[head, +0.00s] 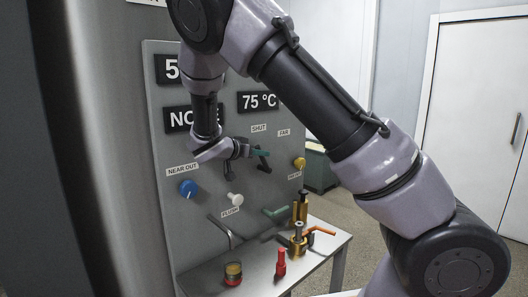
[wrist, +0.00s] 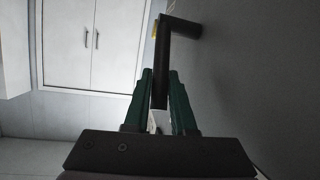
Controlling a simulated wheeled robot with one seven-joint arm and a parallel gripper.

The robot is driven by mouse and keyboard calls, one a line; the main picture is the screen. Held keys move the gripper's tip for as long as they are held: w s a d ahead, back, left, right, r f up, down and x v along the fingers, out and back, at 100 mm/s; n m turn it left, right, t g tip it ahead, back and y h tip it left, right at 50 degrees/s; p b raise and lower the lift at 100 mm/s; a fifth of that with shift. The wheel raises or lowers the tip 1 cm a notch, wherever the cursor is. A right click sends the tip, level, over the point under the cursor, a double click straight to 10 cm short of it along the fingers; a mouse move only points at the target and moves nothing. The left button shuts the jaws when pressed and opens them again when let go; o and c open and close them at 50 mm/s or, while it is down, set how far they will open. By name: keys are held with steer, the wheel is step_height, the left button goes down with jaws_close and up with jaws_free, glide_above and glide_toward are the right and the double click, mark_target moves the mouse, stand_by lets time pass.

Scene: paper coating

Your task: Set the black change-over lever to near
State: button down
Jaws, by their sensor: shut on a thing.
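The black change-over lever (head: 265,167) is on the grey panel, below the SHUT and FAR labels. In the wrist view it is a black bar (wrist: 161,88) with a bend at the top that runs right to the panel. My gripper (head: 257,154) is at the lever, close to the panel face. In the wrist view its green fingers (wrist: 162,101) are shut on the bar from both sides.
The grey panel (head: 160,120) also carries a blue knob (head: 188,188), a white knob (head: 234,199) and a yellow knob (head: 299,163). Below, a small table (head: 325,255) holds a red item (head: 280,263), a jar (head: 233,274) and brass fittings (head: 298,240). Open floor lies to the right.

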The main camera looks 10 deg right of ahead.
steer(key=shift+s+a+f+t+h, duration=0.35)
steer(key=shift+a+f+t+h, duration=0.15)
steer(key=shift+t+h, duration=0.1)
stand_by(0.3)
steer(key=c, duration=0.8)
jaws_free()
steer(key=shift+o, duration=0.2)
steer(key=shift+a, duration=0.1)
steer(key=v, duration=1)
steer(key=shift+s+a, duration=0.3)
steer(key=shift+f, duration=0.1)
